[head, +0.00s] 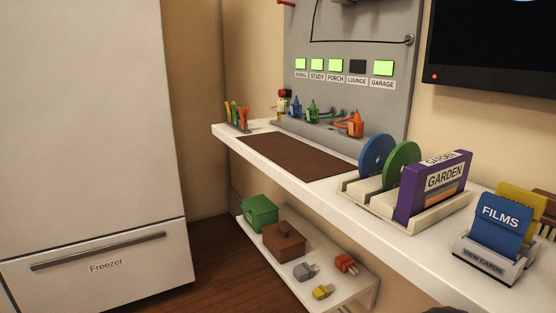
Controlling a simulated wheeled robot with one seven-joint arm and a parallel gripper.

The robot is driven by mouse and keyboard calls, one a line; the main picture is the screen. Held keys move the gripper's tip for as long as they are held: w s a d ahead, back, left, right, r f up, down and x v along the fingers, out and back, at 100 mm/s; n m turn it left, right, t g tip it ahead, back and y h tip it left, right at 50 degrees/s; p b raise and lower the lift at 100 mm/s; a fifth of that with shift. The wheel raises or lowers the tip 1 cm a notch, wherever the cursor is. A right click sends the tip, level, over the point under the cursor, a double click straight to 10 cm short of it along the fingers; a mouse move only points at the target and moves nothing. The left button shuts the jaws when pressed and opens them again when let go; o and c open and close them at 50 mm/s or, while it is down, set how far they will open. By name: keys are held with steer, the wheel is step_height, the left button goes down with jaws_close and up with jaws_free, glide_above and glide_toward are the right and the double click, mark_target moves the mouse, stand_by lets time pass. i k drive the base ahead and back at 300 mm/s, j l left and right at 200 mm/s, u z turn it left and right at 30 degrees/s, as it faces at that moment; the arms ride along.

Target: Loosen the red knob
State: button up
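A red part (286,3) sticks out at the upper left edge of the grey wall panel (300,35), partly cut off by the top of the head view. It may be the red knob, but I cannot tell its full shape. A small red and yellow item (282,100) stands at the panel's lower left, too small to make out. My gripper is not in view. A dark rounded shape shows at the bottom edge; I cannot tell what it is.
Blue, green and orange connectors (351,125) sit along the panel's foot. The white shelf (222,130) holds a brown mat (295,156), a pen holder and a disc rack (400,222). A lower shelf holds boxes and plugs. A freezer (90,130) stands left, with bare floor beside it.

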mark_target(283, 93)
steer(key=k, duration=0.75)
steer(key=i+j+z, duration=0.3)
steer(key=i+j, duration=0.15)
steer(key=j, duration=0.3)
steer(key=i+j+z, duration=0.1)
steer(key=j, duration=0.35)
steer(key=i+j+z, duration=0.15)
steer(key=i+j, duration=0.15)
steer(key=j, duration=0.15)
steer(key=i+j+z, duration=0.15)
steer(key=j, duration=0.3)
steer(key=i+j+z, duration=0.15)
steer(key=j, duration=0.3)
steer(key=i+j+z, duration=0.1)
steer(key=j, duration=0.4)
steer(key=i+j+z, duration=0.15)
steer(key=j, duration=0.35)
steer(key=j+z, duration=0.1)
steer(key=j, duration=0.15)
steer(key=i+j, duration=0.1)
steer(key=j, duration=0.15)
steer(key=i, duration=0.75)
steer(key=k, duration=0.35)
steer(key=k+j+z, duration=0.15)
steer(key=k+j, duration=0.1)
steer(key=k, duration=0.05)
